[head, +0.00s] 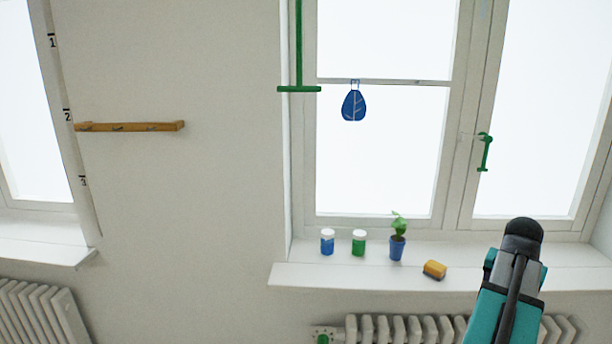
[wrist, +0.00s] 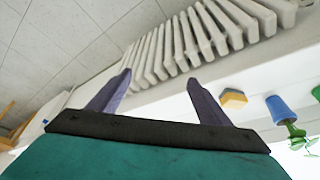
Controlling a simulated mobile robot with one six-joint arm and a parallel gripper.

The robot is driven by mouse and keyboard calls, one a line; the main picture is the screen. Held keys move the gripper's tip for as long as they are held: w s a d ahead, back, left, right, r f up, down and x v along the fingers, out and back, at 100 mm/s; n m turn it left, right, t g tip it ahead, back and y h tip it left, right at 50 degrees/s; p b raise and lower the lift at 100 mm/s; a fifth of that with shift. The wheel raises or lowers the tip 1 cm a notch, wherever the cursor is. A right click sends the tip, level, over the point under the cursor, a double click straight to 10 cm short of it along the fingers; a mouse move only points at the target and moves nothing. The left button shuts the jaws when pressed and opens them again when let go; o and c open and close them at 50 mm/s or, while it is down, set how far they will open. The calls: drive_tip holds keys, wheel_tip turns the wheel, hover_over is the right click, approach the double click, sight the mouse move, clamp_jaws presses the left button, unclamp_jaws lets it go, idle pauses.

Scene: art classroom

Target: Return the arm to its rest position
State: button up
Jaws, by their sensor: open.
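My gripper (wrist: 159,78) shows in the wrist view with its two dark fingers spread wide apart. Nothing is between them. The wrist picture is turned over, with the radiator at its top and the sill items at its right. In the head view my teal and grey arm rises at the lower right, in front of the radiator and the right part of the window sill (head: 320,277). The gripper's fingers cannot be made out there.
On the sill stand a blue jar (head: 327,242), a green jar (head: 359,243) and a plant in a blue pot (head: 397,248). A yellow-brown sponge (head: 434,270) lies right of them, left of my arm. A radiator (head: 400,328) is below.

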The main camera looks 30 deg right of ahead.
drive_tip(key=w+a+f+n+y, duration=0.1)
drive_tip(key=w+a+f+n, duration=0.1)
drive_tip(key=w+a+f, duration=0.55)
drive_tip(key=w+a+f+n+g+y+b, duration=0.1)
drive_tip(key=w+a+f+n, duration=0.1)
drive_tip(key=w+a+f, duration=0.45)
drive_tip(key=w+a+f+n+g+y+b, duration=0.1)
drive_tip(key=w+a+f+n, duration=0.15)
drive_tip(key=a+f, duration=0.75)
drive_tip(key=w+a+f+n+y, duration=0.1)
drive_tip(key=w+a+f, duration=0.4)
drive_tip(key=a+f, duration=0.35)
drive_tip(key=s+a+f+n+g+b, duration=0.1)
drive_tip(key=s+a+f+n+g, duration=0.15)
drive_tip(key=a+f, duration=0.55)
drive_tip(key=s+a+f+n+g+b, duration=0.1)
drive_tip(key=s+a+f, duration=0.4)
drive_tip(key=a, duration=0.5)
drive_tip(key=s+a+f+n+g, duration=0.1)
drive_tip(key=s+a+f+n, duration=0.3)
drive_tip(key=s+a+f, duration=0.6)
drive_tip(key=shift+s+f, duration=1.15)
drive_tip(key=shift+s, duration=0.7)
drive_tip(key=shift+a+g, duration=0.1)
drive_tip(key=shift+g, duration=0.15)
